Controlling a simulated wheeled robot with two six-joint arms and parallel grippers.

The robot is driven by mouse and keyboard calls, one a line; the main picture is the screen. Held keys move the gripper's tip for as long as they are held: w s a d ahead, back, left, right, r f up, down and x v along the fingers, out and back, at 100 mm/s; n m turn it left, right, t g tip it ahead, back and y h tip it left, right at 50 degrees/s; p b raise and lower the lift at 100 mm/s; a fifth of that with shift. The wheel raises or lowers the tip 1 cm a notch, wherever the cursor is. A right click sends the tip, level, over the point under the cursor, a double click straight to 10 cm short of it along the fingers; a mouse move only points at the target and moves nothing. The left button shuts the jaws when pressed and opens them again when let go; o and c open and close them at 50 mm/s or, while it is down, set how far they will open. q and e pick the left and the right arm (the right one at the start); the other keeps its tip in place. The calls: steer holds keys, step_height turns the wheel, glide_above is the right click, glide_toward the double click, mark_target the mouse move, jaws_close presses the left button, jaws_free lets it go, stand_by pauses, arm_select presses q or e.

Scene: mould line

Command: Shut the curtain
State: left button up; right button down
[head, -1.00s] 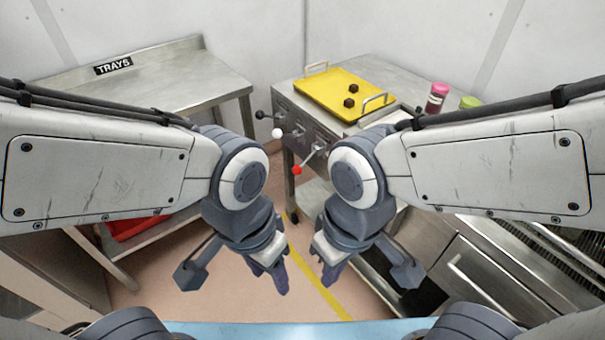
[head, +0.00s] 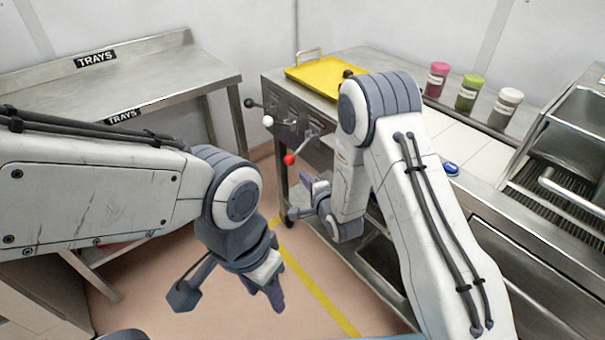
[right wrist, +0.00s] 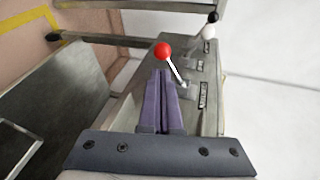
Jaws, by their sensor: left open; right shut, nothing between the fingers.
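No curtain is recognisable in either view. Three levers stick out of the steel bench's end panel: one with a red knob (head: 289,160), one with a white knob (head: 268,121) and one with a black knob (head: 249,103). Each has a small label that I cannot read. In the right wrist view the red knob (right wrist: 163,50) is just beyond my finger tips, with the white knob (right wrist: 208,31) farther off. My right gripper (head: 306,178) is shut and empty, just below the red knob, apparently not touching it. My left gripper (head: 277,298) is open and empty above the floor.
A steel table (head: 150,85) marked TRAYS stands at left. The bench carries a yellow tray (head: 325,80) and several jars, one with a pink lid (head: 437,80). A yellow line (head: 315,285) crosses the clear floor.

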steer(key=d+f+m+t, duration=0.2)
steer(key=m, duration=0.1)
steer(key=shift+d+f+b, duration=0.3)
steer(key=shift+f+b, duration=0.05)
steer(key=shift+b, duration=0.05)
steer(key=shift+w, duration=0.15)
glide_toward(299, 150)
steer(key=w+a+f, duration=0.2)
steer(key=w+f, duration=0.2)
steer(key=w, duration=0.1)
steer(key=shift+w, duration=0.25)
steer(key=shift+a, duration=0.15)
